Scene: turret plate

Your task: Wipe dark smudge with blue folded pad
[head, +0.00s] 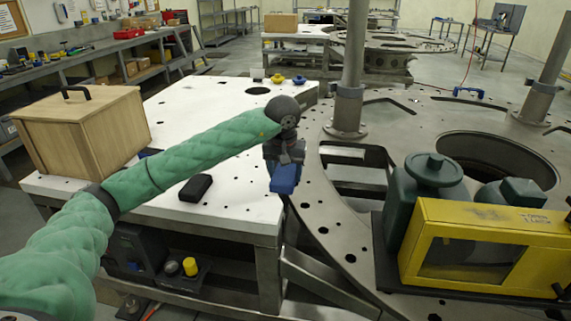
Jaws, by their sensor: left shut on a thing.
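My left gripper (285,162) hangs at the end of the green-sleeved arm, near the right edge of the white-topped table. It is shut on a blue pad (284,180), which hangs below the fingers by the table corner. I cannot tell whether the pad touches any surface. I cannot pick out a dark smudge for certain. My right gripper is not in view.
A wooden box (82,130) with a dark handle stands on the white-topped table (225,205), with a black object (196,188) to its right. A large round metal plate (330,225) carries a yellow-framed machine (487,250) and upright posts.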

